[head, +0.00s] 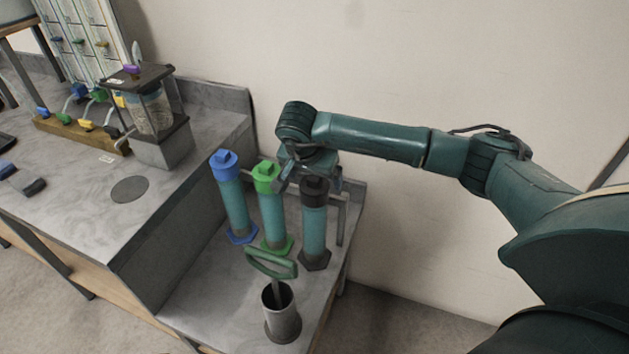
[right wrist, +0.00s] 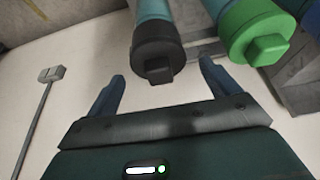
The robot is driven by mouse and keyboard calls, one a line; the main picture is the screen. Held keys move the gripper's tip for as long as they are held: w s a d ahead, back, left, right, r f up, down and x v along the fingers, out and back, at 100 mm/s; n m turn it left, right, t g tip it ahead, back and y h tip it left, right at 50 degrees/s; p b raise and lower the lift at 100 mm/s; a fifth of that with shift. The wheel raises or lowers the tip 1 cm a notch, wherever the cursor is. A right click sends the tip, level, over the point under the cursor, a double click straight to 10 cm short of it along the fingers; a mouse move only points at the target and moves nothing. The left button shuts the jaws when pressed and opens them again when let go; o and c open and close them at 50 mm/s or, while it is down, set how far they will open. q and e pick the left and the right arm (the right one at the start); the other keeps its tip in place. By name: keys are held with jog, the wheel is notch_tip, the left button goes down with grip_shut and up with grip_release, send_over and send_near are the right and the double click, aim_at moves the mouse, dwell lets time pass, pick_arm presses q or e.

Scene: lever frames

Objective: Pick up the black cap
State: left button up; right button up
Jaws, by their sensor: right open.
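The black cap (head: 315,190) tops the rightmost of three teal cylinders on the lower grey bench. It also shows in the right wrist view (right wrist: 157,52), with a raised block on its end. My right gripper (head: 308,178) is open at the cap and partly hides it in the head view. In the right wrist view my right gripper (right wrist: 162,70) has one finger to each side of the cap, with gaps between. Whether the fingers are level with the cap is hard to tell. My left gripper is not in view.
The green-capped cylinder (head: 268,180) stands close left of the black one, with the blue-capped cylinder (head: 226,165) further left. A metal cup (head: 283,320) with a green-handled tool (head: 271,263) stands in front. A jar device (head: 153,115) stands on the higher bench.

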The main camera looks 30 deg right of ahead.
jog(key=shift+w+d+f, duration=0.15)
jog(key=shift+f, duration=0.35)
jog(key=c, duration=1.1)
